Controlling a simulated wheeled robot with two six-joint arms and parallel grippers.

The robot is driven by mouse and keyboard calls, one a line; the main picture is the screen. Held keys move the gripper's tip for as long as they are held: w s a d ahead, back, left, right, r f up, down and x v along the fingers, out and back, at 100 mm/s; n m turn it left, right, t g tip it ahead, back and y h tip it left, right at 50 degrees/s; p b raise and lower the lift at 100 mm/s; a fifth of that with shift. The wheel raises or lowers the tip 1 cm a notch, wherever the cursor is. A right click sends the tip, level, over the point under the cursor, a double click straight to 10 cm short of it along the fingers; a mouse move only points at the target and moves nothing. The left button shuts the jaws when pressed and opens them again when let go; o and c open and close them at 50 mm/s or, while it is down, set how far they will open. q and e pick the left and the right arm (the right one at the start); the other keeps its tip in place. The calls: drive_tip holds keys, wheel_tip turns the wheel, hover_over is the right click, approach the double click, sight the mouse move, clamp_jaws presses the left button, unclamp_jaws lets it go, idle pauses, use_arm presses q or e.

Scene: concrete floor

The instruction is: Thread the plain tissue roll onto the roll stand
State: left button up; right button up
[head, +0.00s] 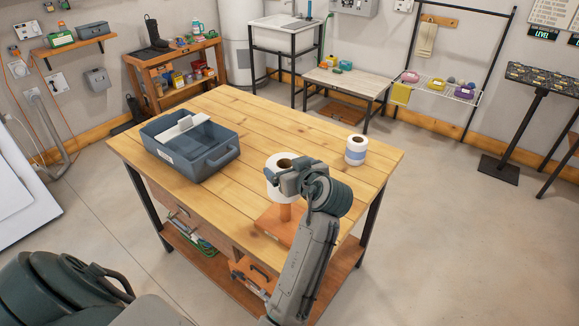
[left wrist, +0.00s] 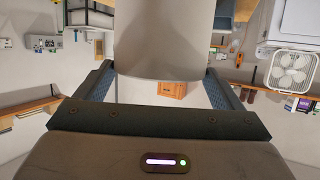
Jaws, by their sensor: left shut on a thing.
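The plain white tissue roll (head: 273,189) is upright near the table's front right, its brown core opening facing up. My left gripper (head: 289,181) is shut on the roll and hides part of its right side. In the left wrist view the pale roll (left wrist: 165,40) fills the space between the two fingers (left wrist: 160,72). The orange roll stand (head: 273,224) is on the table directly below, with a short piece of its post showing under the roll. I cannot tell whether the post's top is inside the core. My right gripper is not in view.
A second roll with a blue band (head: 355,151) stands right of the held roll. A blue-grey bin (head: 205,164) with a white item across it is on the left of the wooden table (head: 260,115). The table's back middle is clear.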

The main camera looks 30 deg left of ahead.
use_arm(q)
drive_tip(key=shift+f+b, duration=0.8)
drive_tip(key=shift+f, duration=0.4)
drive_tip(key=shift+f+b, duration=0.8)
drive_tip(key=shift+f, duration=0.25)
drive_tip(key=shift+f+b, duration=0.75)
drive_tip(key=shift+f, duration=0.2)
drive_tip(key=o, duration=1.1)
drive_tip(key=shift+c, duration=0.2)
